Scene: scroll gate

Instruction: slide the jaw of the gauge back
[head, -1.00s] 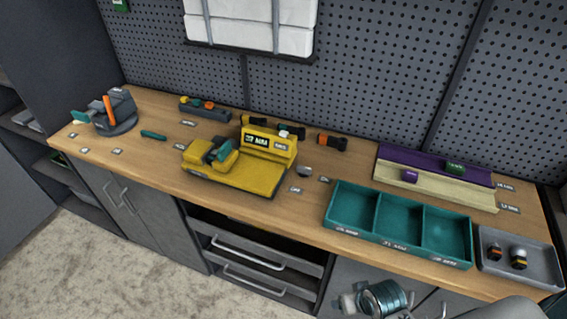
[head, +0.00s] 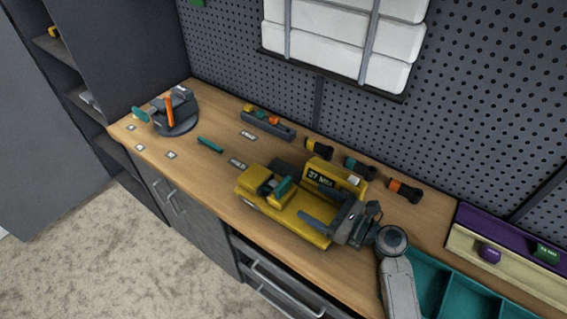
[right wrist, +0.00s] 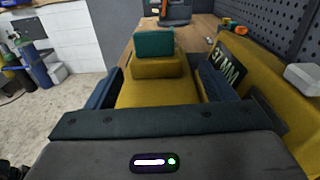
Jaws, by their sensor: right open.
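In the right wrist view the teal tab (right wrist: 155,43) stands straight ahead, on top of the yellow block. My right gripper (head: 314,211) is over the right part of the gauge, pointing left toward the jaw. Its dark blue fingers (right wrist: 160,88) are spread, with yellow gauge body between them and the tab beyond. My left gripper is not in view.
A grey holder (head: 173,113) with an orange piece is at the left. A teal tray (head: 470,292) and a purple and cream rack (head: 510,262) lie right. The bench left of the gauge is mostly clear.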

